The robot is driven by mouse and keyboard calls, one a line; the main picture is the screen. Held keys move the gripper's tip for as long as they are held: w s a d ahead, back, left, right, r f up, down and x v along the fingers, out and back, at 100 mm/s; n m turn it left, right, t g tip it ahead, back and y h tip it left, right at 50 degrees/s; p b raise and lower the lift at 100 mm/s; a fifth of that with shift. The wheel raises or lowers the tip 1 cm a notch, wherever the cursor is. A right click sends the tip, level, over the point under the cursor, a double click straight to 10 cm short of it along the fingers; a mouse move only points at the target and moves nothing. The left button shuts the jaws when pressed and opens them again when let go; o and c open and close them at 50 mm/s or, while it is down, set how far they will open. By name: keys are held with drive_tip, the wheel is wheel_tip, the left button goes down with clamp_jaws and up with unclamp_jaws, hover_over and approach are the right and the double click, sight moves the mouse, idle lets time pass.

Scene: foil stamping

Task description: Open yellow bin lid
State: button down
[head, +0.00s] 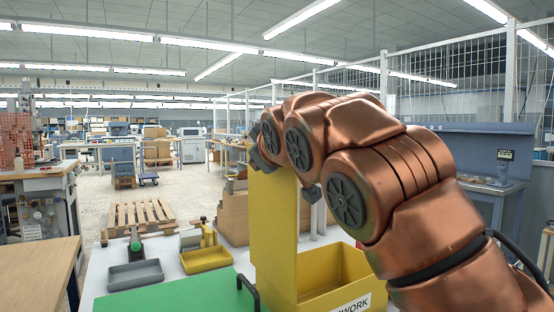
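The yellow bin (333,267) stands on the white table at the lower middle, with a label ending in "WORK" on its front. Its inside shows. The yellow lid (273,235) stands upright as a tall panel at the bin's left side. My gripper (257,152) is at the top edge of the lid, and only a dark part of it shows. My copper-coloured arm hides most of the gripper and the right part of the bin. Whether the fingers touch or grip the lid cannot be seen.
Brown stepped boxes (233,212) stand behind the lid. A wooden pallet (139,215) lies on the floor beyond.

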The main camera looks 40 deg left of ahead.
drive_tip(key=c, duration=1.5)
unclamp_jaws()
drive_tip(key=shift+w, duration=0.1)
drive_tip(key=shift+d, duration=0.1)
drive_tip(key=shift+v, duration=1)
drive_tip(key=v, duration=1)
